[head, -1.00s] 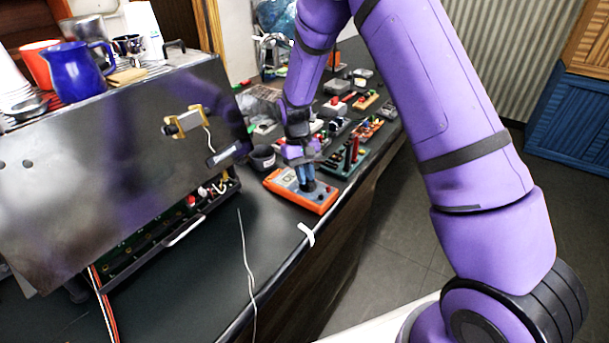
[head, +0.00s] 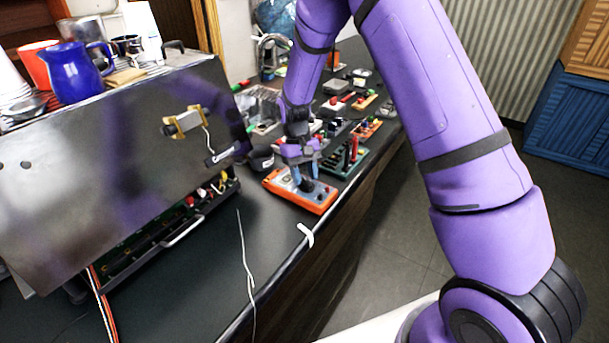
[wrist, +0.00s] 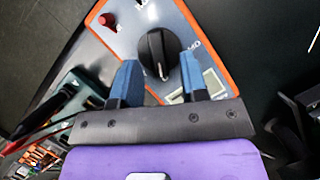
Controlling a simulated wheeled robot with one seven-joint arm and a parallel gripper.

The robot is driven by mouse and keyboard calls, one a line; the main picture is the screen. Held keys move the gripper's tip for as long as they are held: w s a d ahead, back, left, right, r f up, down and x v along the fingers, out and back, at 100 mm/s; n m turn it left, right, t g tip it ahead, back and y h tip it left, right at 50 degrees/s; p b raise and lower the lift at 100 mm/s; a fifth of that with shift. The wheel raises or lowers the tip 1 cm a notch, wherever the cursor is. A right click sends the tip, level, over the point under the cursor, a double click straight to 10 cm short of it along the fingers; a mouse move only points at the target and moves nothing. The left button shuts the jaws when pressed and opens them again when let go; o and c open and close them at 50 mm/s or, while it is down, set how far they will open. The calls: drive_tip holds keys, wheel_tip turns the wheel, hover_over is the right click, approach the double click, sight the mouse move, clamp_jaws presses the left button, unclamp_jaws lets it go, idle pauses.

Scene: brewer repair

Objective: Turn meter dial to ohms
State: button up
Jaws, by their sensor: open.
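The meter is an orange-edged box with a pale face (head: 322,197), lying on the dark counter near its front edge. It also shows in the wrist view (wrist: 196,37). Its round black dial (wrist: 158,52) has a light pointer line, and lettering partly reading "OF" sits to its right. My gripper (head: 306,184) is over the meter, pointing down. In the wrist view its two blue fingertips (wrist: 158,78) are apart, one to each side of the dial's near edge, with nothing gripped. Whether they touch the dial I cannot tell.
A steel brewer (head: 110,150) with an open lower tray stands left of the meter. A green board with red and black posts (head: 347,160) sits close behind the meter at right.

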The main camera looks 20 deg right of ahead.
drive_tip(key=v, duration=1)
drive_tip(key=shift+r, duration=0.25)
wheel_tip(320, 180, up, 10)
drive_tip(key=t, duration=0.2)
hover_over(311, 182)
drive_tip(key=s+d+r+t, duration=0.3)
drive_tip(key=s+r, duration=0.6)
drive_tip(key=s, duration=0.1)
drive_tip(key=s+d+r+t, duration=0.1)
drive_tip(key=s+r+t, duration=0.1)
drive_tip(key=s, duration=0.8)
drive_tip(key=s+d+r+m+t, duration=0.1)
drive_tip(key=s+r+t, duration=0.1)
drive_tip(key=s, duration=0.8)
drive_tip(key=shift+s+d+t, duration=0.15)
drive_tip(key=shift+d+t, duration=0.05)
drive_tip(key=shift+t, duration=0.2)
